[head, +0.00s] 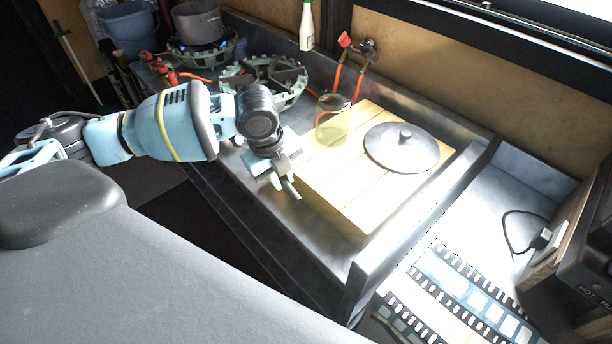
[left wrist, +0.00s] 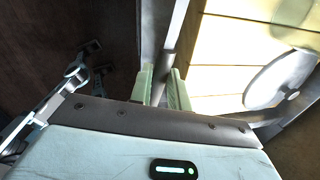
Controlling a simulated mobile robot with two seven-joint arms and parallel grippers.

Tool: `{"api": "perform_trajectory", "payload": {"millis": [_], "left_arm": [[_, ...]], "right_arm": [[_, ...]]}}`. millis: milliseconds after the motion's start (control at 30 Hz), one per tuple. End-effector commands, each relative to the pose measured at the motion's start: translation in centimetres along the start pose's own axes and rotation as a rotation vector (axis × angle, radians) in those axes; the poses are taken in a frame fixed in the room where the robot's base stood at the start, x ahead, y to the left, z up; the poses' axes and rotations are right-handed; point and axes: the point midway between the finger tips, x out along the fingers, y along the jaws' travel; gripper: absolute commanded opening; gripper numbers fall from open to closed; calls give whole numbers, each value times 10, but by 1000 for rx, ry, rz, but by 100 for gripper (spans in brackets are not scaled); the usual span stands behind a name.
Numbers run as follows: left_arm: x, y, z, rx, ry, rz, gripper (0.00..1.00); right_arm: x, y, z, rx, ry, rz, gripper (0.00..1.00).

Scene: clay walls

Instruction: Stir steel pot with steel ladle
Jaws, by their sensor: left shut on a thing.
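The steel pot (head: 197,22) stands upright on a burner at the back left, with a blue glow beneath it. My left gripper (head: 283,184) is over the near edge of the counter, left of the wooden board and well apart from the pot. In the left wrist view its fingers (left wrist: 164,88) are closed around a narrow grey metal shaft (left wrist: 171,55), which looks like the steel ladle's handle. The ladle's bowl cannot be made out in either view. My right gripper is not in view.
A pale wooden board (head: 335,195) carries a round lid (head: 402,152) and a glass jar (head: 332,122). An empty green burner ring (head: 290,98) lies between the board and the pot. A white bottle (head: 306,28) stands by the wall. A blue bucket (head: 128,28) is left of the pot.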

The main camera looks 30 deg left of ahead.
Motion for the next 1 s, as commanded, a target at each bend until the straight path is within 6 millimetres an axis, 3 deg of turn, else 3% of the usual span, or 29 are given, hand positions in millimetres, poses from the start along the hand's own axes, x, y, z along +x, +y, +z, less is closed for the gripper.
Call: {"api": "perform_trajectory", "payload": {"millis": [267,533,1000], "left_arm": [[-4,12,8,1,1,0,0],[0,16,2,-65,-12,1,0],[33,45,-41,-738,-144,0,0]], "right_arm": [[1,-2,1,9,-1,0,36],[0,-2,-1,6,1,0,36],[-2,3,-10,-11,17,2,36]]}}
